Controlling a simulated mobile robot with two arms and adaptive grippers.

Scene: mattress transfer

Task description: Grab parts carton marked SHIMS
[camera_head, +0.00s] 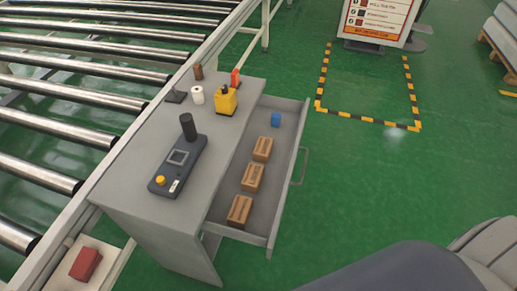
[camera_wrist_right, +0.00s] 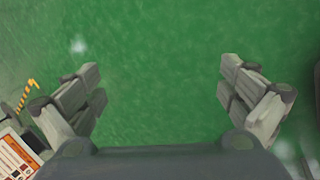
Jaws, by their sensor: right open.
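An open drawer (camera_head: 231,215) of the grey cabinet holds three brown cartons in a row: a near carton (camera_head: 239,211), a middle carton (camera_head: 253,177) and a far carton (camera_head: 262,149). Their markings are too small to read, so I cannot tell which says SHIMS. My right gripper (camera_wrist_right: 160,88) is open and empty in the right wrist view, above green floor. No gripper shows in the head view, where a dark part of my arm crosses the lower right. My left gripper is not in view.
A small blue object (camera_head: 276,120) lies at the drawer's far end. The cabinet top (camera_head: 140,170) bears a control box (camera_head: 178,165), a yellow container (camera_head: 226,101) and a white roll (camera_head: 197,95). A roller conveyor (camera_head: 80,80) runs along the left. Green floor right of the drawer is clear.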

